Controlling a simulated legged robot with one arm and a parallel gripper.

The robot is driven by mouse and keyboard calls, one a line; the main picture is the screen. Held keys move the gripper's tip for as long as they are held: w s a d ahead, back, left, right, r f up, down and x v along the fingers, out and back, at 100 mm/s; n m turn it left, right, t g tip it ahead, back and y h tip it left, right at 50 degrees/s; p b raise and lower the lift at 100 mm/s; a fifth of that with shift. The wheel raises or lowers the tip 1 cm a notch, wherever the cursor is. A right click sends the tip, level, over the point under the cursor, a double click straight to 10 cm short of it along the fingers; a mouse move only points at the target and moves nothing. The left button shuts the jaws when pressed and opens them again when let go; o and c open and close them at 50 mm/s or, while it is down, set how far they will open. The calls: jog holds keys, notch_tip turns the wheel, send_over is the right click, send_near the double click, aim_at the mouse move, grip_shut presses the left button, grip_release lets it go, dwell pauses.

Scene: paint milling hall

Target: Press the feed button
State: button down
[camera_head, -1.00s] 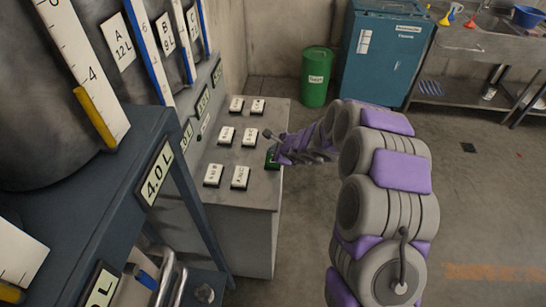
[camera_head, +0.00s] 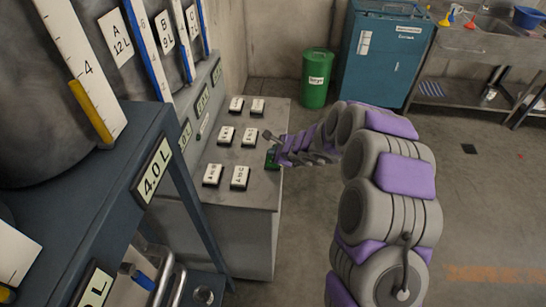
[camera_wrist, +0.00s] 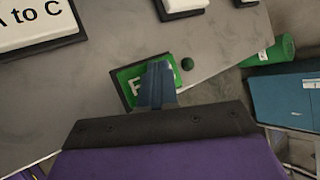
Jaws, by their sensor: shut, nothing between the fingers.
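The feed button is a green plate (camera_wrist: 131,76) with a white letter F showing; the rest of its label is hidden behind my fingers in the wrist view. In the head view the green button (camera_head: 272,160) sits at the right edge of a grey console (camera_head: 262,191). My gripper (camera_wrist: 157,70) is shut and empty, its blue-grey fingertips in front of the green plate. In the head view my gripper (camera_head: 270,137) is at the console's right edge, by the button. I cannot tell whether the fingertips touch it.
Several white label buttons stand on the console, one reading "A to C" (camera_wrist: 37,22). Tanks with gauges and a dark blue frame (camera_head: 153,172) stand at the left. A green bin (camera_head: 315,80) and a blue cabinet (camera_head: 383,55) are behind.

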jog(key=shift+r, duration=0.1)
jog(key=shift+r+p, duration=0.4)
jog(key=shift+r, duration=0.1)
jog(key=shift+r+p, duration=2.5)
jog(key=shift+r, duration=0.5)
